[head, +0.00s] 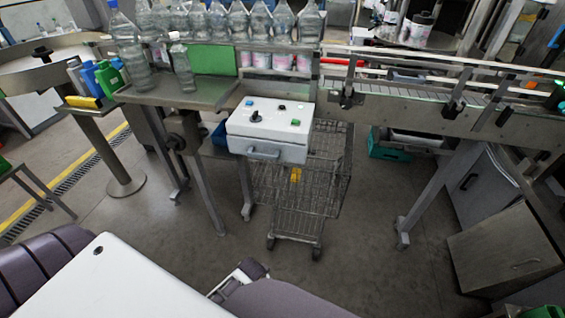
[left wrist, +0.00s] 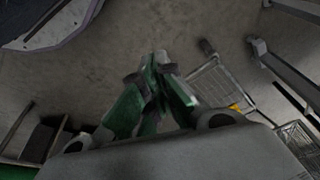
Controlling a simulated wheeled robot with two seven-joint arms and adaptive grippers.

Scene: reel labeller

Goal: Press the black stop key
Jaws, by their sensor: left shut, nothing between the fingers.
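A white control box (head: 268,135) with a grey front handle stands below the bottle line in the head view. Its top bears a blue key, a green key, a black knob (head: 256,115) and a small dark key (head: 282,107) near the back edge. The small dark key looks like the black stop key, but it is too small to read. My left gripper (left wrist: 158,62), with green fingers, is shut and empty in the left wrist view, over the floor. The box does not show in that view. My right gripper is in neither view.
A wire cart (head: 300,190) with a yellow piece stands under and beside the box. Glass bottles (head: 235,22) line the shelf behind. A conveyor (head: 420,105) runs to the right. The floor in front of the cart is clear.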

